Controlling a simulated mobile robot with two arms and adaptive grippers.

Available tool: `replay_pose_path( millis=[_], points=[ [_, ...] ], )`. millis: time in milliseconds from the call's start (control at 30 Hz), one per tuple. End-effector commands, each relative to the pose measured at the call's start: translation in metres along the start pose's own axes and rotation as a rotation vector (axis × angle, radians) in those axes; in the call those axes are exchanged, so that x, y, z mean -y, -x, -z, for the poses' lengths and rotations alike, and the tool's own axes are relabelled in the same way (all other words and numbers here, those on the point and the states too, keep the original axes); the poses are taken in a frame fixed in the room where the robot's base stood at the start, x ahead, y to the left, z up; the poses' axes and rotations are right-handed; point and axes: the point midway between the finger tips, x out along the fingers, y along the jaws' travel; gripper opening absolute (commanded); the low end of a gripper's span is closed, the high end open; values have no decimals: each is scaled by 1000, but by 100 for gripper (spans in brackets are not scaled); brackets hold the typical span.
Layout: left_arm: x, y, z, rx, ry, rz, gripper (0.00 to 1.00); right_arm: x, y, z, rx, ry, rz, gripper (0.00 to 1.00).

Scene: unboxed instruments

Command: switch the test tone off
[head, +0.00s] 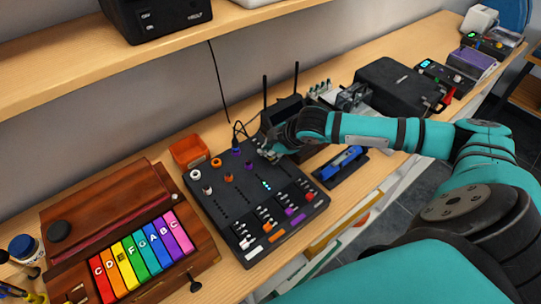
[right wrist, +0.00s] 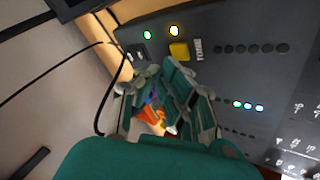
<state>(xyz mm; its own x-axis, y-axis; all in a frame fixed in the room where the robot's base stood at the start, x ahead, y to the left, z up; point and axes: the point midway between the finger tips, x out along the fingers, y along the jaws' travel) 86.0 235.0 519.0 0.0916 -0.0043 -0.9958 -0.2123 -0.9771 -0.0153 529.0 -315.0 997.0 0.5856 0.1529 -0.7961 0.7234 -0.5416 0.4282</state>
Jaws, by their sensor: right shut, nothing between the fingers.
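A black mixer (head: 217,201) with knobs and sliders lies on the bench in the head view. In the right wrist view its panel (right wrist: 235,75) fills the upper right. A yellow square button (right wrist: 179,51) sits there, beside a label that seems to read TONE. My right gripper (head: 270,152) is shut and empty at the mixer's far right corner. In the right wrist view its fingertips (right wrist: 158,70) are close to the button; I cannot tell whether they touch it. The gripper hides the button in the head view.
A green light (right wrist: 147,35) and a row of level lights (right wrist: 249,106) are lit. A router with antennas (head: 284,108) stands behind my gripper. A cable rises near the mixer's back.

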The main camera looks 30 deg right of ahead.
Motion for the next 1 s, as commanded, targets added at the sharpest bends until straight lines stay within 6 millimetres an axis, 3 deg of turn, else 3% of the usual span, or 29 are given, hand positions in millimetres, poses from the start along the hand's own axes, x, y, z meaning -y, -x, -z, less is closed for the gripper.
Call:
replay_pose_path(
  millis=[1000],
  points=[
    [1, 2, 1, -1, -2, 1, 40, 5, -9, -5, 0, 0, 0, 0]
  ],
)
